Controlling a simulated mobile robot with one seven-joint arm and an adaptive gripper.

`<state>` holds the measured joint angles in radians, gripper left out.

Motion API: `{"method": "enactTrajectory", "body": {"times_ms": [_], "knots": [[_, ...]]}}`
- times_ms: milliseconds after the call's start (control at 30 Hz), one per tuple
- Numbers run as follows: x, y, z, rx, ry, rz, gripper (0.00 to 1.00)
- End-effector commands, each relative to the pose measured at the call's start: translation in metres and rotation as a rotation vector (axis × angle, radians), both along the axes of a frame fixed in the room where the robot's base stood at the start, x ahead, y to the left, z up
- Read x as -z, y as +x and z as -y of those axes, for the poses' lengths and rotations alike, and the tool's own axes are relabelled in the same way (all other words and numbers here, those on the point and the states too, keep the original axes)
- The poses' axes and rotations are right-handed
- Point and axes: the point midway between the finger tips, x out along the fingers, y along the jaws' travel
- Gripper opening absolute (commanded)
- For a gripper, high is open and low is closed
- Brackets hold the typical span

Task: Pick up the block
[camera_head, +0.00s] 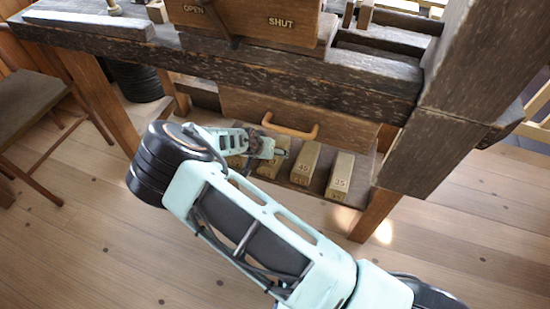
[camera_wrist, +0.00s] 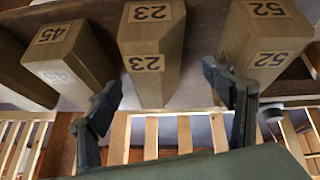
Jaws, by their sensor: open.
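Several wooden blocks with number labels stand on a low shelf under the bench. In the wrist view, block 23 (camera_wrist: 152,50) is in the middle, block 45 (camera_wrist: 72,62) to its left and block 52 (camera_wrist: 266,40) to its right. My gripper (camera_wrist: 163,80) is open, its fingers on either side of the lower part of block 23, with nothing seen held. Whether they touch it I cannot tell. In the head view my gripper (camera_head: 275,149) is over the blocks and partly hides block 23 (camera_head: 272,166). Block 45 (camera_head: 304,164) and block 35 (camera_head: 340,174) show clearly.
A drawer with a curved wooden handle (camera_head: 290,130) hangs just above the blocks. A bench leg (camera_head: 375,214) stands right of the blocks. A chair (camera_head: 35,105) is at left.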

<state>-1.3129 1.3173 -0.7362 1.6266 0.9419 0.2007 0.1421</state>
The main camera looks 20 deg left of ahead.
Motion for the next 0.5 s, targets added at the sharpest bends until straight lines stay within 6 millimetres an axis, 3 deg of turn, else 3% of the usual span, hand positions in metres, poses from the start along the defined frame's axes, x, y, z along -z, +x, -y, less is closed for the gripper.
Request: {"method": "enactTrajectory", "body": {"times_ms": [300, 500], "knots": [[0.039, 0.018, 0.007, 0.001, 0.001, 0.001, 0.75], [0.046, 0.024, 0.007, -0.002, 0.000, 0.001, 0.75]]}}
